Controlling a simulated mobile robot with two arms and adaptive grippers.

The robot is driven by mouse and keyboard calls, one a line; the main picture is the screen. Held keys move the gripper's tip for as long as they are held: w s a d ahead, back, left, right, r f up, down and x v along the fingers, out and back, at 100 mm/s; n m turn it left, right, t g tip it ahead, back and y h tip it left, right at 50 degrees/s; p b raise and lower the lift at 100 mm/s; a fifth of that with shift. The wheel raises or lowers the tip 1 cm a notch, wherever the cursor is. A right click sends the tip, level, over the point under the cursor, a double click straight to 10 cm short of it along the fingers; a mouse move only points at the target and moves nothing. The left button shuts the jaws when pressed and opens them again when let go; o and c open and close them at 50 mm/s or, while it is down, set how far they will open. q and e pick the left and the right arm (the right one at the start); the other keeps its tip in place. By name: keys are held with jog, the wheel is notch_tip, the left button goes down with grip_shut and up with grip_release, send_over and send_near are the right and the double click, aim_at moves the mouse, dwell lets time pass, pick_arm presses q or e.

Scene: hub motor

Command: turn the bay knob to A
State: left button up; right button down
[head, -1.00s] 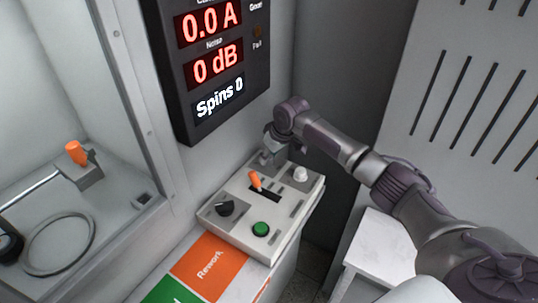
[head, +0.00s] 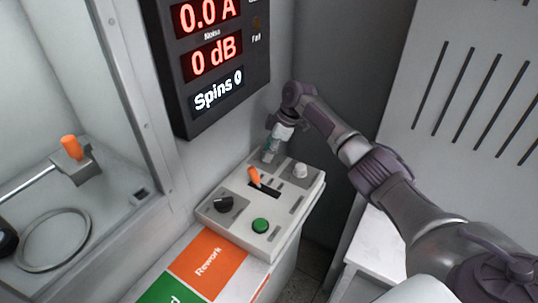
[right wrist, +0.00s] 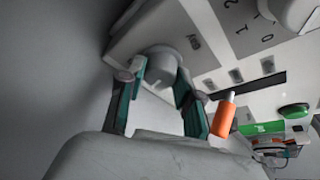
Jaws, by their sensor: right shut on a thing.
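The control panel (head: 232,221) sits on a ledge below the display. A pale round knob (right wrist: 160,54), with small lettering beside it, stands at the panel's back corner. I take it for the bay knob; its pointer position cannot be read. My right gripper (head: 269,153) reaches down over that corner and hides the knob in the head view. In the right wrist view its two teal fingers (right wrist: 160,72) are on either side of the knob, shut on it. My left gripper is not in view.
The display (head: 218,60) hangs above, reading Spins 0. An orange Rework label (head: 208,263) lies in front. A glazed enclosure stands left.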

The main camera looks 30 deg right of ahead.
jog(key=shift+n+g+b, duration=0.4)
jog(key=shift+n+b, duration=0.6)
jog(key=shift+n, duration=0.3)
jog(key=c, duration=0.8)
grip_release()
jog(key=v, duration=1.2)
jog(key=shift+w+d, duration=0.1)
jog(key=shift+d, duration=0.1)
